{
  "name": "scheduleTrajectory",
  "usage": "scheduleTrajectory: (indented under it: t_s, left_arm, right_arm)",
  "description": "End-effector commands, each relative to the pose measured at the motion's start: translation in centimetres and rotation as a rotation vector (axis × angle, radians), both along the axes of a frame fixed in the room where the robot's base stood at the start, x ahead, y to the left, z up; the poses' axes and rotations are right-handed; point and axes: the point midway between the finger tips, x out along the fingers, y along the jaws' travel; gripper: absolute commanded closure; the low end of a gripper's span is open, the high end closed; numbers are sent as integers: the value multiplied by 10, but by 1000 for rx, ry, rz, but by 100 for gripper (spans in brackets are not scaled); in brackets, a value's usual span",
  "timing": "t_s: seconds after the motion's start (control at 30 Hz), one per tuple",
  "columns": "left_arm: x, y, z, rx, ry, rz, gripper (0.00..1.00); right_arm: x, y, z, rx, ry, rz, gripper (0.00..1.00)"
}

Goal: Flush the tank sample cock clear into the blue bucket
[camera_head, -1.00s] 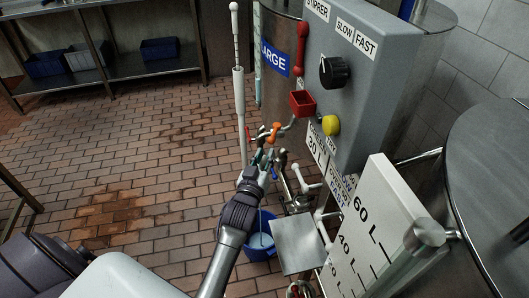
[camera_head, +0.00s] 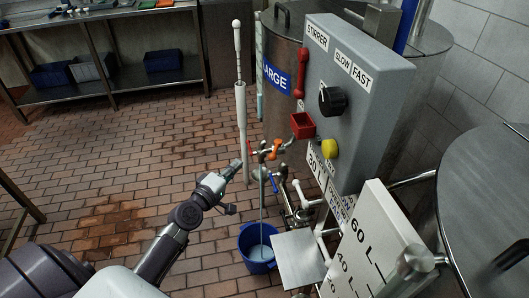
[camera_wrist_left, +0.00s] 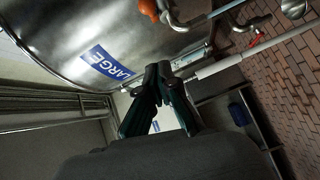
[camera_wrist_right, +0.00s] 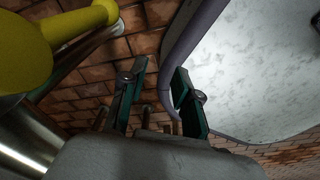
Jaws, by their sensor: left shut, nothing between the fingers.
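The blue bucket (camera_head: 245,240) stands on the brick floor below the tank's small cocks, with pale liquid in it. A thin pale stream (camera_head: 262,212) runs down from the cocks into the bucket. An orange-handled cock (camera_head: 275,149) sits at the lower tank wall, and its orange part shows in the left wrist view (camera_wrist_left: 149,9). I cannot tell exactly which outlet feeds the stream. My left gripper (camera_head: 237,167) is shut and empty, left of the cocks and apart from them; its fingertips meet in the left wrist view (camera_wrist_left: 160,72). My right gripper (camera_wrist_right: 160,72) is open and empty.
A grey stirrer control box (camera_head: 360,80) with a black knob and yellow button juts out right of the cocks. A white level scale (camera_head: 365,235) and a square plate (camera_head: 298,258) stand near the bucket. A white upright rod (camera_head: 240,120) stands left. Floor at left is clear.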

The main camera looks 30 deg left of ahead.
Motion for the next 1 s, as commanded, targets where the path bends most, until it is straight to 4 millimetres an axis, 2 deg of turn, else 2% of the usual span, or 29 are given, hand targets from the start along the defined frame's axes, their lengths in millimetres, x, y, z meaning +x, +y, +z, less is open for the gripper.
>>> scheduleTrajectory:
  t_s: [0.17, 0.5, 0.7, 1.0]
  left_arm:
    - [27, -1, 1, 1, -4, 0, 100]
    - [99, -4, -4, 2, -3, 0, 100]
    - [102, -33, -9, 0, -1, 0, 100]
    - [104, -43, -12, 3, -1, 1, 100]
  right_arm:
    - [0, 0, 2, 0, 0, 0, 69]
    - [0, 0, -3, 0, 0, 0, 69]
    - [0, 0, 7, 0, 1, 1, 69]
    - [0, 0, 8, 0, 1, 1, 69]
